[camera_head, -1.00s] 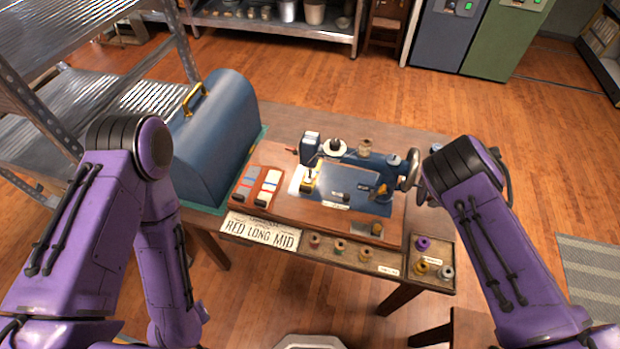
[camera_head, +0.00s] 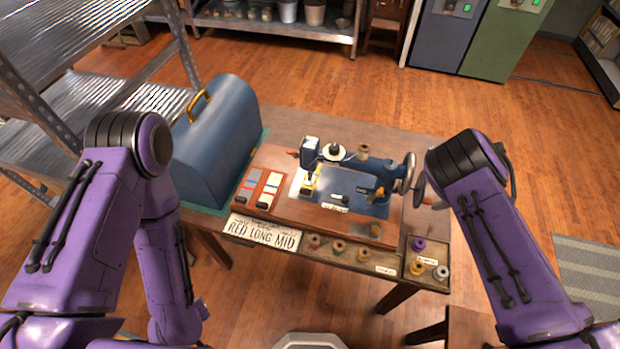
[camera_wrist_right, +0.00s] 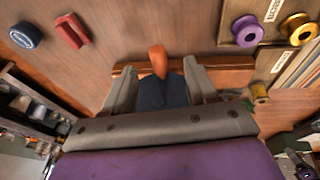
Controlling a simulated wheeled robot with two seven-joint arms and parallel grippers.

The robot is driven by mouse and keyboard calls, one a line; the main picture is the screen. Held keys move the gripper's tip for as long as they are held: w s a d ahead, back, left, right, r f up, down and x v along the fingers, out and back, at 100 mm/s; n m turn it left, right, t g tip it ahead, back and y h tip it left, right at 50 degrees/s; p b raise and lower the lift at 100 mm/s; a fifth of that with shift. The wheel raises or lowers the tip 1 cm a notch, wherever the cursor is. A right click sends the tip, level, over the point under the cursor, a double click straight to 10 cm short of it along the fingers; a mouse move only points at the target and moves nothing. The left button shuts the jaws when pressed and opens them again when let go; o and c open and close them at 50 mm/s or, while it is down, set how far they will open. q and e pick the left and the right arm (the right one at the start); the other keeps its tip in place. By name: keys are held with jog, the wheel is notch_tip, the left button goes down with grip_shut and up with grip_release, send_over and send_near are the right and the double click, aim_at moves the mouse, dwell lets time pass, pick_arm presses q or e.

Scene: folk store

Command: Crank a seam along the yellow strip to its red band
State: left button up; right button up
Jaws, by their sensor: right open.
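The blue sewing machine (camera_head: 375,168) stands on a wooden base on the table. A small yellow strip (camera_head: 308,187) lies under its needle end; its red band is too small to make out. The handwheel (camera_head: 406,172) is at the machine's right end, with a small reddish crank handle (camera_head: 428,201) beside it. In the right wrist view, my right gripper (camera_wrist_right: 157,82) is open, and an orange-brown handle (camera_wrist_right: 158,60) shows between and just beyond its fingertips. In the head view my right forearm hides this gripper. My left gripper is out of view.
A sign reading RED LONG MID (camera_head: 262,233) is on the table's front edge. Thread spools (camera_head: 418,244) stand in the front right tray. A blue domed case (camera_head: 215,140) stands at the left.

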jog(key=v, duration=0.5)
jog(key=shift+p, duration=0.3)
jog(key=shift+f, duration=0.1)
